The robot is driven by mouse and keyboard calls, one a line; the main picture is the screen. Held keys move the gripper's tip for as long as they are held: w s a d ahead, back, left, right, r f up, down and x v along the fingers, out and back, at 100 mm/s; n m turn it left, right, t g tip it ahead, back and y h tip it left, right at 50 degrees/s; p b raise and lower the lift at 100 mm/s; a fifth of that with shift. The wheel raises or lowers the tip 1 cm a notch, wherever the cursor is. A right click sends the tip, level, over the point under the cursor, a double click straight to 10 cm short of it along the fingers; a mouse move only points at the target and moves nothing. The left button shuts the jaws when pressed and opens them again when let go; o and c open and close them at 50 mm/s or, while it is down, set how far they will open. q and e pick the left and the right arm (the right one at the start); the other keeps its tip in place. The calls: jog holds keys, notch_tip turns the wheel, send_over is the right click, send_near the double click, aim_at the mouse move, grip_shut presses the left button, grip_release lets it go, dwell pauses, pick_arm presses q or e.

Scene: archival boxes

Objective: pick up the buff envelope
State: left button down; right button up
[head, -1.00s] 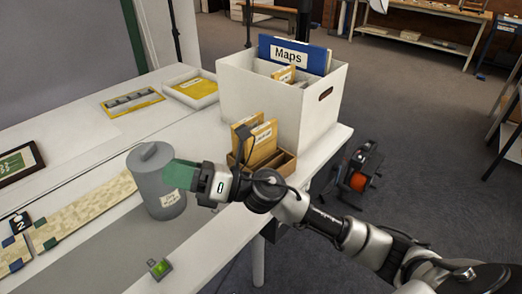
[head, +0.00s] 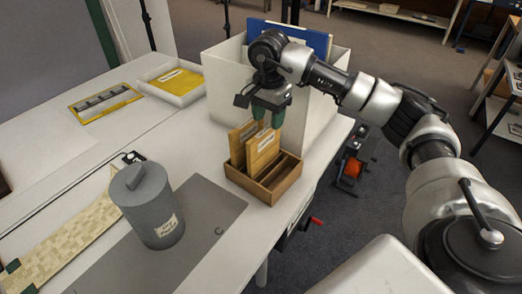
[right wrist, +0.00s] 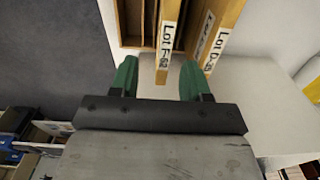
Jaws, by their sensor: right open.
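Buff envelopes stand upright in a small wooden rack (head: 280,187) on the table. The nearer buff envelope (head: 264,153) has a white label, and another envelope (head: 238,147) stands beside it to the left. My right gripper (head: 268,116) points down just above them, open and empty. In the right wrist view the edge of one labelled envelope (right wrist: 167,45) lies between my spread green fingers (right wrist: 158,80), without visible contact. Further labelled envelope edges (right wrist: 224,38) lie to its right. The label text is only partly readable. My left gripper is not in view.
A white box (head: 224,92) with a blue folder (head: 305,40) stands just behind the rack. A grey lidded canister (head: 152,215) stands on the grey mat (head: 218,208) at left. A tray (head: 158,92) holds a yellow item. The table's right edge is close to the rack.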

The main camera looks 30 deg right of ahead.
aim_at(264, 141)
notch_tip(264, 141, down, 2)
jog(key=shift+f, duration=0.1)
jog(key=shift+w+a+f, duration=0.1)
jog(key=shift+f, duration=0.25)
jog(key=f, duration=0.4)
jog(key=shift+a+f+p, duration=0.15)
jog(key=shift+a+p, duration=0.15)
jog(key=shift+a, duration=0.05)
jog(key=shift+f, duration=0.25)
jog(key=shift+c, duration=0.3)
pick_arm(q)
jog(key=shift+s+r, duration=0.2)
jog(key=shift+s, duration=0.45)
pick_arm(e)
grip_shut()
